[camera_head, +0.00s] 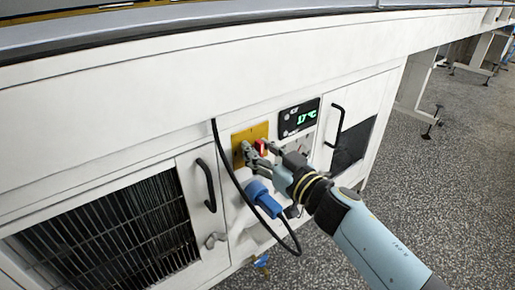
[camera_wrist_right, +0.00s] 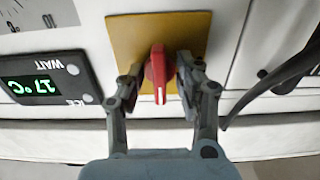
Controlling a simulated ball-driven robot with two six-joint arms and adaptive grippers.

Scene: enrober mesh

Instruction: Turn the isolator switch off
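The isolator switch is a red knob (camera_head: 261,148) on a yellow plate (camera_head: 239,158) on the white machine front. In the right wrist view the red knob (camera_wrist_right: 158,68) stands lengthwise up and down on the yellow plate (camera_wrist_right: 121,28), with a pale mark at its lower end. My right gripper (camera_head: 262,150) is at the plate. In the wrist view its fingers (camera_wrist_right: 161,78) are apart, one on each side of the knob, with narrow gaps; I see no clear contact. My left gripper is not in view.
A display reading 17 °C (camera_head: 299,117) sits right of the plate. A blue plug (camera_head: 263,198) and a black cable loop (camera_head: 228,165) hang below and left. Door handles (camera_head: 206,186) (camera_head: 336,126) stick out on both sides. Speckled floor is open at right.

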